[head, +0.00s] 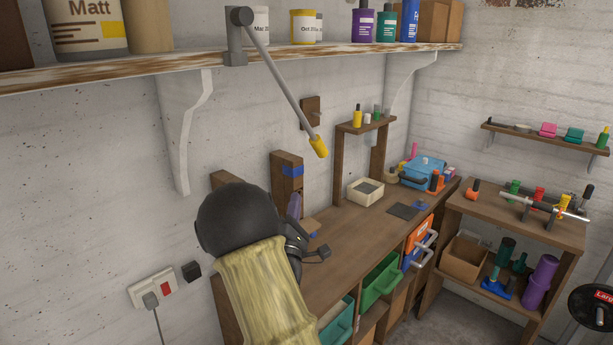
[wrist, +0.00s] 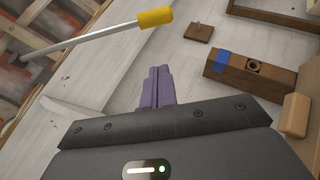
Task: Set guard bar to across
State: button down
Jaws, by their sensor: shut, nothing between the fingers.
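The guard bar (head: 282,88) is a grey rod with a yellow end grip (head: 318,146). It hangs from a dark grey pivot mount (head: 236,38) at the shelf's front edge and slants down to the right. In the wrist view the bar (wrist: 95,42) crosses the upper left, its yellow grip (wrist: 155,17) at the top middle. My gripper (head: 294,204) is below the bar, near the wall over the bench, apart from the bar. Its purple fingers (wrist: 159,72) are closed together and empty, pointing up towards the yellow grip in the wrist view.
A wooden block with blue tape (head: 288,178) stands close behind my gripper. A small wall plate with a peg (head: 311,111) is near the yellow grip. The shelf (head: 150,68) with tins runs above. The bench (head: 345,235) has a cream tray (head: 365,192).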

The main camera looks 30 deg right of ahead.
jog(key=s+d+p+x, duration=0.1)
jog(key=s+p+x, duration=0.1)
jog(key=p+x, duration=0.5)
jog(key=x, duration=0.6)
jog(key=shift+d+r, duration=0.2)
jog(key=shift+d, duration=0.05)
